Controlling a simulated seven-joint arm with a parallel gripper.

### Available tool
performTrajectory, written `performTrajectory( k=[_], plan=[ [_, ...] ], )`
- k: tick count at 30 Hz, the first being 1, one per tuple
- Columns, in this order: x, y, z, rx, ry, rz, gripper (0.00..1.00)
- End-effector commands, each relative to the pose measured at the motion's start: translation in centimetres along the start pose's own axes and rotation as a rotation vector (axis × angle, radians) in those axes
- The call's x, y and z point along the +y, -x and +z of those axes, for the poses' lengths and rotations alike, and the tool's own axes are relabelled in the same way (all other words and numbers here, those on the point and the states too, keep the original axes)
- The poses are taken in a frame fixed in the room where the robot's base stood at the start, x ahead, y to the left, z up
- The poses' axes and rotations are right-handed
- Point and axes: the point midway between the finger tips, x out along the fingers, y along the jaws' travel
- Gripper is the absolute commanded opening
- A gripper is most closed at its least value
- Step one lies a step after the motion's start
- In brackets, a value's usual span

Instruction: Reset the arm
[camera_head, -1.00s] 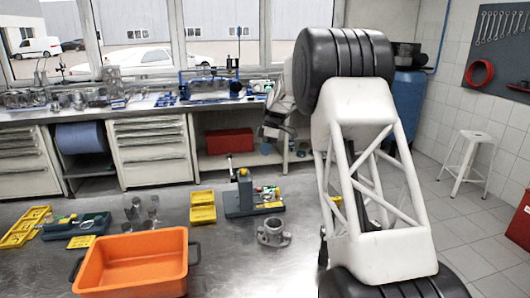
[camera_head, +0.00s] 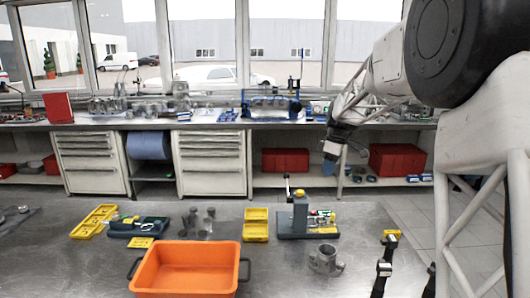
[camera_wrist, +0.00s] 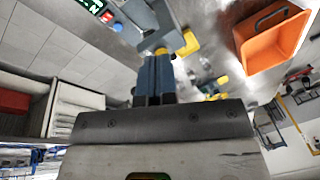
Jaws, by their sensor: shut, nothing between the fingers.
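My gripper (camera_head: 330,164) hangs from my white and black arm at the right of the head view. It is in the air above the far side of the workbench and points down. In the wrist view my gripper (camera_wrist: 154,62) shows two dark blue fingers side by side, shut with nothing between them. The fingers hide part of the bench behind them.
The metal workbench (camera_head: 95,268) holds an orange bin (camera_head: 190,272), yellow trays (camera_head: 256,223), a grey-green press fixture (camera_head: 300,215) and a round metal part (camera_head: 325,260). Black clamps with a yellow tip (camera_head: 387,252) stand at right. Red boxes (camera_head: 285,160) sit on the back shelf.

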Motion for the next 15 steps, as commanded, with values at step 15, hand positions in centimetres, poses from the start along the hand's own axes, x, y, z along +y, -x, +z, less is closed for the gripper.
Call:
performTrajectory(
  k=[15],
  plan=[
    [-12.5, 2.3, 3.6, -0.012, -0.285, 0.098, 0.00]
  ],
)
